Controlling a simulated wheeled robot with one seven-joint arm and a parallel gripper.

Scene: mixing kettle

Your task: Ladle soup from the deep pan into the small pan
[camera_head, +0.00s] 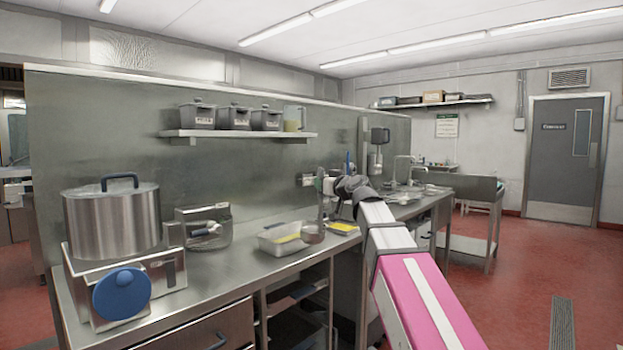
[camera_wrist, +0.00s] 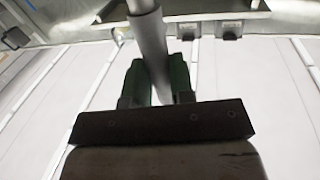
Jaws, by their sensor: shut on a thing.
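My gripper (camera_head: 327,186) is above the far part of the steel counter, at the end of my outstretched arm. In the wrist view its green fingers (camera_wrist: 158,82) are shut on a grey round rod (camera_wrist: 150,35), which looks like a handle. The rod's far end is outside the wrist view, so I cannot tell whether it is the ladle. A large lidded steel pot (camera_head: 112,222) stands at the left on a base with a blue knob. A small round vessel (camera_head: 312,233) sits on the counter below my gripper. I cannot tell for sure which are the deep and small pans. No soup is visible.
A rectangular tray (camera_head: 283,240) and a yellow item (camera_head: 343,228) lie beside the small vessel. A metal box (camera_head: 205,225) stands right of the pot. A wall shelf (camera_head: 235,134) with dark containers hangs above. The counter front (camera_head: 200,285) is clear.

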